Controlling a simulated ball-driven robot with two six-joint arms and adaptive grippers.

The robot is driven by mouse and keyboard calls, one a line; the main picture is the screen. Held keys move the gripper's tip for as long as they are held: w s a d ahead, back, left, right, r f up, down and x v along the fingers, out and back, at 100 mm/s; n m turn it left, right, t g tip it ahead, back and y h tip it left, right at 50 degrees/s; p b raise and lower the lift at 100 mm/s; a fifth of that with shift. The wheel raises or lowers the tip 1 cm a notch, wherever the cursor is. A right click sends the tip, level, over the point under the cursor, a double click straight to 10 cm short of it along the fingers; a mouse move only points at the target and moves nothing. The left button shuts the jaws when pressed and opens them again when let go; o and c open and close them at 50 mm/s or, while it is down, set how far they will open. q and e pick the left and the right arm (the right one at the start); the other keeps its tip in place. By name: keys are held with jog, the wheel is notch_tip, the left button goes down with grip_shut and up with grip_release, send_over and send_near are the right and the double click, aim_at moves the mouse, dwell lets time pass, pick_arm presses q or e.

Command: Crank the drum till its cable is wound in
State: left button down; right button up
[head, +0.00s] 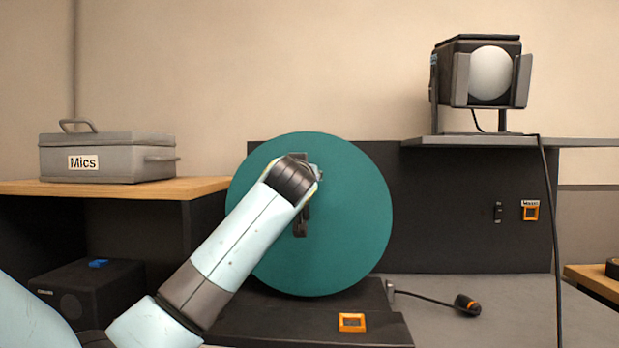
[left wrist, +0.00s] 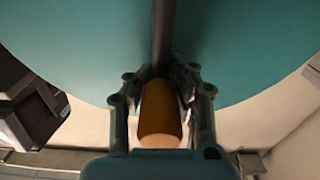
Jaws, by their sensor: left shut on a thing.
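A large teal drum (head: 350,240) stands upright on a dark base (head: 270,315). A dark crank arm (head: 301,222) crosses its face; it also shows in the left wrist view (left wrist: 163,40). My left gripper (left wrist: 161,82) is shut on the orange-brown crank handle (left wrist: 160,108), its fingers on either side. In the head view my wrist hides the handle and most of the gripper, near the drum's upper middle. A short dark cable (head: 425,298) runs from the base's right side to a black plug (head: 466,304) with an orange end. My right gripper is out of view.
A grey case marked "Mics" (head: 105,158) sits on a wooden top at left, above a black speaker box (head: 92,290). A lamp (head: 480,75) stands on the right shelf (head: 420,142), its cable hanging down. The grey surface around the plug is mostly clear.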

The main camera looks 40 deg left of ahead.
pick_arm(q)
jog(key=shift+f, duration=0.2)
jog(key=c, duration=1)
grip_release()
jog(key=shift+s+a+r, duration=0.1)
jog(key=shift+a, duration=0.05)
jog(key=v, duration=1.2)
